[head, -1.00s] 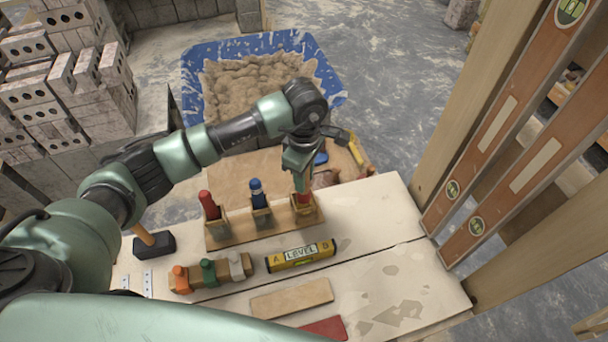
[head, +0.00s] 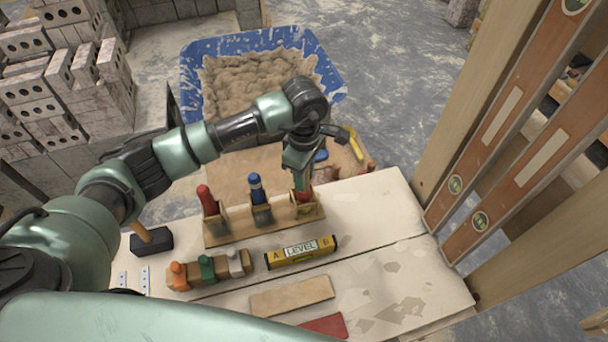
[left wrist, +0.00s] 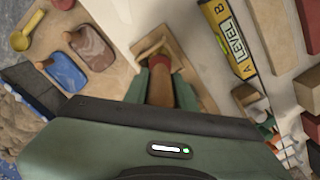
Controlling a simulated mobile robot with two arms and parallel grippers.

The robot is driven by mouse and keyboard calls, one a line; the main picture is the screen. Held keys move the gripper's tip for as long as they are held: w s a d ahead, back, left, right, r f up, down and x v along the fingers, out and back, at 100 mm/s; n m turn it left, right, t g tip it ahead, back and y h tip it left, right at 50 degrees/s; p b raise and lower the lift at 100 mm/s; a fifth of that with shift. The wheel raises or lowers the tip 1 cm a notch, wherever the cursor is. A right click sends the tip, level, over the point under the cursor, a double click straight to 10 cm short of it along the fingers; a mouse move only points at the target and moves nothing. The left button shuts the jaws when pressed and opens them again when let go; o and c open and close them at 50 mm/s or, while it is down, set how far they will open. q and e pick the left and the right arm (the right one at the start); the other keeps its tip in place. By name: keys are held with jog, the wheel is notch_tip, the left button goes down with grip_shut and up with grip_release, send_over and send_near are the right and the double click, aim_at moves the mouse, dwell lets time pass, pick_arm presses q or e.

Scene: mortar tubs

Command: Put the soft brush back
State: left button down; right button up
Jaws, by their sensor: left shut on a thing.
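A wooden rack (head: 264,232) stands on the pale board table and has three slots. A red-handled tool (head: 207,199) and a blue-handled tool (head: 257,187) stand in its left and middle slots. My left gripper (head: 301,182) is over the right slot, shut on a brush with a brown and red handle. That handle shows between the green fingers in the left wrist view (left wrist: 162,88). Its lower end is at the slot, with a bit of red (head: 304,196) showing below the fingers. The bristles are hidden, so I cannot tell how soft they are. My right gripper is not in view.
A yellow level (head: 301,253) and a block with orange, green and white pieces (head: 209,270) lie in front of the rack. A hammer (head: 151,240) lies at left. A blue mortar tub (head: 190,84) is behind. The table's right side is mostly clear.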

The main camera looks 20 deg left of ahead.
pick_arm(q)
jog(key=shift+f, duration=0.25)
jog(key=c, duration=1.1)
grip_release()
notch_tip(320, 180, up, 8)
jog(key=shift+r+b, duration=0.1)
jog(key=shift+b, duration=0.45)
